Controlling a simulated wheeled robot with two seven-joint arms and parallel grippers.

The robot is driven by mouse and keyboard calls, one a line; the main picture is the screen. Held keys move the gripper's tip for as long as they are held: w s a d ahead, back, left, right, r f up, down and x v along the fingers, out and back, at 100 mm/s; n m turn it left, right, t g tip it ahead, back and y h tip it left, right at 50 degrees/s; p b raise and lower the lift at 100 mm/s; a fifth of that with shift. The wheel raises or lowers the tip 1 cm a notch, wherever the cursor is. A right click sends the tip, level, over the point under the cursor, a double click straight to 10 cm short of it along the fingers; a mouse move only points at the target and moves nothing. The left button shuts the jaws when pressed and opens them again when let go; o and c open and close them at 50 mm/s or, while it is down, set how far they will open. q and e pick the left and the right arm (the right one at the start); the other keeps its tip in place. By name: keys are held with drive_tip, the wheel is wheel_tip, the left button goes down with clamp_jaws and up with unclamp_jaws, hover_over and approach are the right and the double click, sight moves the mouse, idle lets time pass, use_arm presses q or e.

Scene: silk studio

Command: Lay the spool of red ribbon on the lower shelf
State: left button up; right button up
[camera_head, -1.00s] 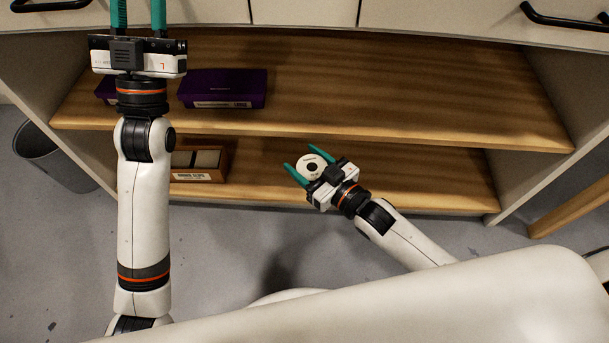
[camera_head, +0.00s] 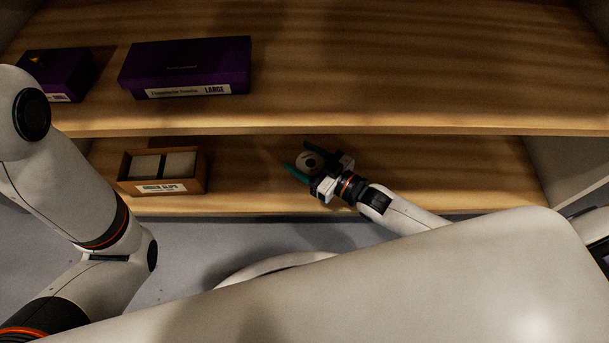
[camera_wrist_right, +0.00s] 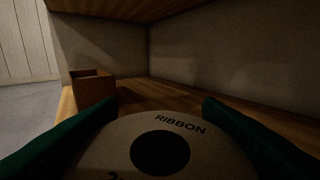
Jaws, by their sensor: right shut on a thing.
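The spool (camera_head: 308,161) shows a pale round face with a dark centre hole; its red ribbon does not show. In the right wrist view the spool (camera_wrist_right: 108,152) reads "RIBBON" and sits between the green fingers. My right gripper (camera_head: 305,163) is shut on it, over the lower shelf (camera_head: 245,188) and under the upper shelf. I cannot tell whether the spool touches the shelf board. My left arm shows at the left of the head view, but its gripper is out of the picture.
A wooden box (camera_head: 127,172) with white cards stands on the lower shelf, left of the spool. Two purple boxes (camera_head: 185,68) (camera_head: 55,72) are on the upper shelf (camera_head: 400,70). The lower shelf is clear between the wooden box and my right gripper.

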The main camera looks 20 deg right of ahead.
wheel_tip(320, 180, down, 2)
drive_tip(key=shift+b, duration=0.35)
wheel_tip(320, 180, down, 4)
drive_tip(key=b, duration=0.3)
drive_tip(key=shift+f, duration=0.1)
drive_tip(key=o, duration=1)
